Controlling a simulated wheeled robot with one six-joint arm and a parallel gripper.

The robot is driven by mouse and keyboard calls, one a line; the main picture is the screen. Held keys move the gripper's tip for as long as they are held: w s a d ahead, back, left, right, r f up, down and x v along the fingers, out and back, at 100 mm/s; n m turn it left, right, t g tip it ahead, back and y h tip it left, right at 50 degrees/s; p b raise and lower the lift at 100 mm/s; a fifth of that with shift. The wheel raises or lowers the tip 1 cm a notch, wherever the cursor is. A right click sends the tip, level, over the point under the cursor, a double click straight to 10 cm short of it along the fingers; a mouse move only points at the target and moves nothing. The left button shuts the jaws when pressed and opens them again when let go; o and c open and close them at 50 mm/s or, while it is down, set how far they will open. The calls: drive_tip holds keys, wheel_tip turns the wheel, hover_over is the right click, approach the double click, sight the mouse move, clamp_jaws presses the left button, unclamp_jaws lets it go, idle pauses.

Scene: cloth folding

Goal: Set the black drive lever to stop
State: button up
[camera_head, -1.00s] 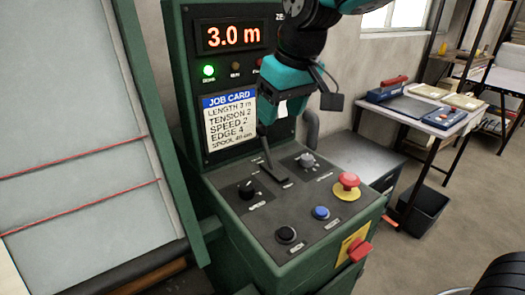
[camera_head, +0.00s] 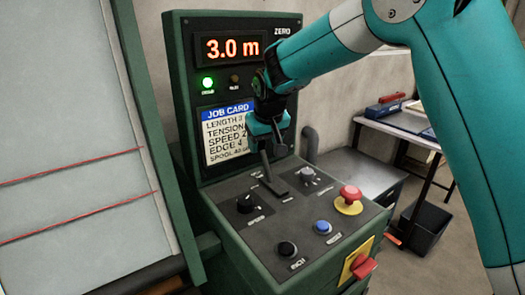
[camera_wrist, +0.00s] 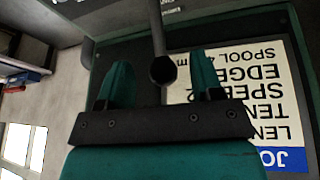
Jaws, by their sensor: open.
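The black drive lever (camera_head: 267,168) rises from its slot on the sloped green control console and leans back toward the upright panel. In the wrist view its rod and round end (camera_wrist: 163,70) show between my two teal fingers. My gripper (camera_head: 268,147) is over the lever's upper end in the head view and hides its tip. The gripper (camera_wrist: 162,84) is open, with a gap visible on both sides of the lever's end. The lever's position markings are too small to read.
Knobs (camera_head: 246,204) (camera_head: 308,177), a black button (camera_head: 287,249), a blue button (camera_head: 323,227) and a red mushroom button (camera_head: 350,196) surround the lever. The job card (camera_head: 226,140) is close behind my gripper. The display (camera_head: 231,47) reads 3.0 m; a green light (camera_head: 208,83) is lit.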

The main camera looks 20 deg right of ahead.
sight(263, 150)
drive_tip(key=shift+x, duration=2.3)
